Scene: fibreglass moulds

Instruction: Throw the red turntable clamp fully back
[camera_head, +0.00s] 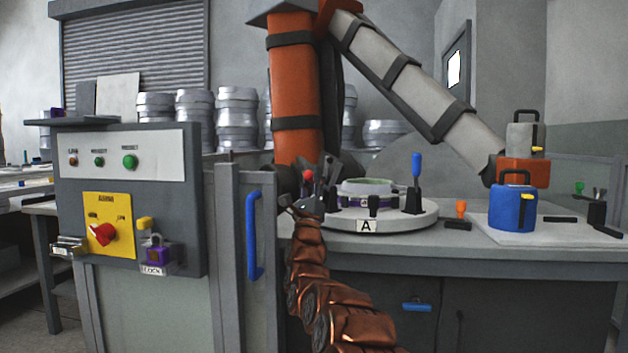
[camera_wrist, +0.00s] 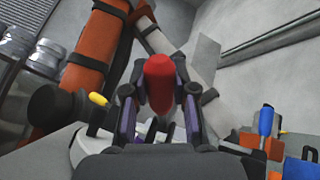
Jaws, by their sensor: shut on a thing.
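The red turntable clamp handle (camera_head: 308,174) stands at the left edge of the round turntable (camera_head: 420,217), roughly upright. In the wrist view the red handle (camera_wrist: 159,82) is between my two fingers. My gripper (camera_head: 311,200) is shut on it; it also shows in the wrist view (camera_wrist: 160,100). The clamp's base is hidden behind my gripper and arm. A round mould (camera_head: 367,187) with a green top and purple band sits on the turntable. A plate marked A (camera_head: 367,226) is on the turntable's front.
A clamp with a tall blue handle (camera_head: 416,168) stands at the turntable's right. An orange-knobbed clamp (camera_head: 461,209) and a blue container (camera_head: 513,209) are farther right on the bench. An orange column (camera_head: 294,90) rises behind. A control panel (camera_head: 120,200) and blue door handle (camera_head: 254,236) are left.

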